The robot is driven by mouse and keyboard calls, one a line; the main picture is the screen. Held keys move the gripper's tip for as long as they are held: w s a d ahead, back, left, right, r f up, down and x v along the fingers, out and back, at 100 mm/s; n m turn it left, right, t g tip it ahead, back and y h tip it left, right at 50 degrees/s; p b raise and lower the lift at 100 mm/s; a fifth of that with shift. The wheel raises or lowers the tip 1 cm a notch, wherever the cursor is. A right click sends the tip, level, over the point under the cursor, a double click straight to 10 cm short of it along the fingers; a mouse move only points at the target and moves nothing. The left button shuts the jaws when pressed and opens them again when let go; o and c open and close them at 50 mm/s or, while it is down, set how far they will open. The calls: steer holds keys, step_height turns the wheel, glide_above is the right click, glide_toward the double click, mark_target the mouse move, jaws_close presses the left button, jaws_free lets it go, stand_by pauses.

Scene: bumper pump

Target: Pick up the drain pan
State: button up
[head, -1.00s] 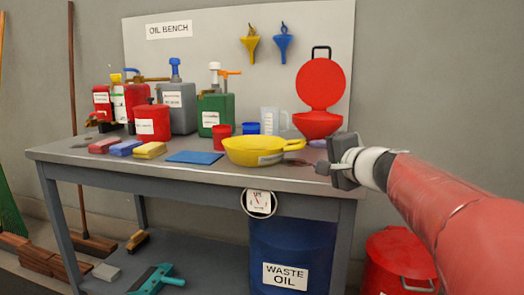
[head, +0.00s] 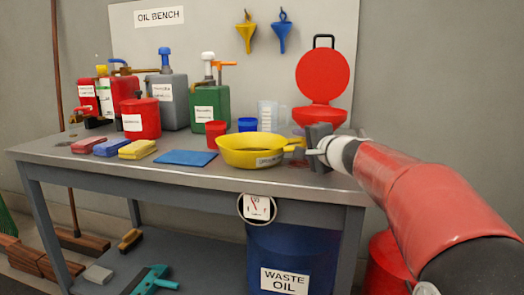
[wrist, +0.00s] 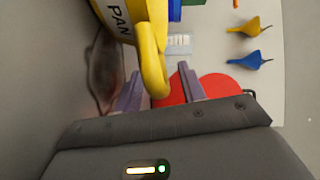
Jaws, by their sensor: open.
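My gripper (head: 301,149) is at the handle end, right of the pan, in the head view. In the wrist view, my gripper (wrist: 161,88) is open, with a finger on each side of the handle and visible gaps. I cannot tell how deep the handle lies between them.
On the bench (head: 190,174) a blue mat (head: 186,158), several sponges and a red cup (head: 216,134) lie left of the pan. A clear jug (head: 268,117) and a red lidded container (head: 322,85) stand behind. A blue waste oil drum (head: 290,250) stands below.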

steer(key=shift+w+a, duration=0.2)
steer(key=shift+w, duration=0.2)
jaws_close()
stand_by(0.4)
